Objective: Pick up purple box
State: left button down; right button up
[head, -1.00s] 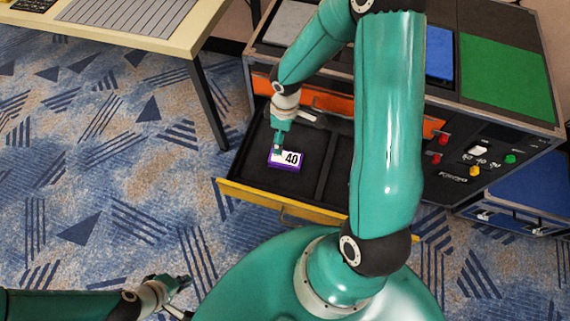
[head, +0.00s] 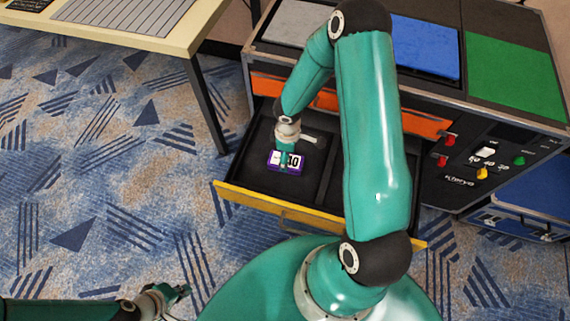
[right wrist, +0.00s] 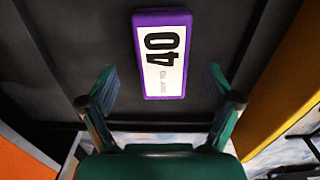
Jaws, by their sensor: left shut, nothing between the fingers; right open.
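In the right wrist view the box (right wrist: 163,60) lies ahead, roughly centred between the fingers. There the right gripper (right wrist: 160,86) is open, one finger to each side, with gaps to the box. My left gripper (head: 180,293) is shut and empty, low at the left over the carpet.
The drawer has a yellow front edge (head: 240,200) and a divider (head: 326,170) to the right of the box. The cabinet top carries blue (head: 427,46) and green (head: 515,75) panels. A table (head: 185,40) stands at the back left. Carpet at the left is clear.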

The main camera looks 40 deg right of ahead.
jog(key=f, duration=0.2)
jog(key=f+b, duration=0.1)
jog(key=f, duration=0.1)
jog(key=shift+a, duration=0.25)
jog(key=shift+r, duration=0.1)
jog(key=c, duration=1.4)
jog(key=shift+r, duration=0.1)
